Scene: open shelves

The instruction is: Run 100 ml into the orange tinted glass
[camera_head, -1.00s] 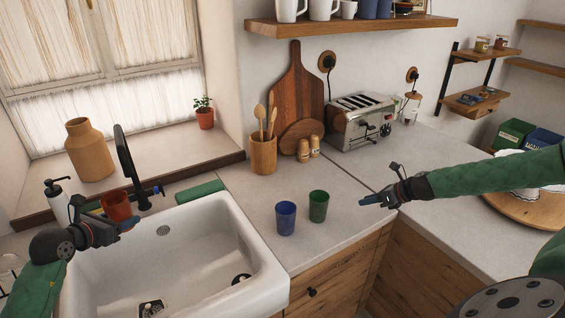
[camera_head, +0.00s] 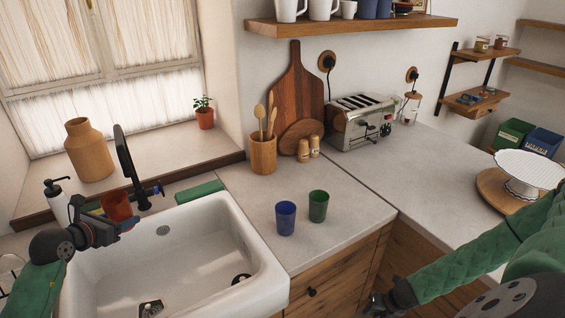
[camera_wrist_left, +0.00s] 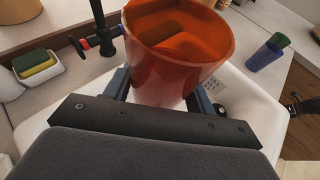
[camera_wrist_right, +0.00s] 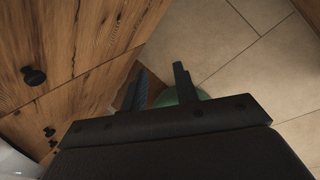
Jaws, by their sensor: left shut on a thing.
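The orange tinted glass (camera_head: 117,206) is upright in my left gripper (camera_head: 122,224), held over the left side of the sink close to the black faucet (camera_head: 128,160). In the left wrist view the glass (camera_wrist_left: 180,50) sits between both fingers, with a darker patch inside; I cannot tell whether that is liquid. The faucet's handle with red and blue marks (camera_wrist_left: 90,42) stands just left of the glass there. My right gripper (camera_head: 372,306) is low in front of the wooden cabinets; its fingers (camera_wrist_right: 160,88) are apart with nothing between them.
A blue glass (camera_head: 286,218) and a green glass (camera_head: 318,206) stand on the counter right of the white sink (camera_head: 262,262). A soap dispenser (camera_head: 57,200) stands left of the faucet. A toaster (camera_head: 362,122) and utensil pot (camera_head: 263,154) stand at the back.

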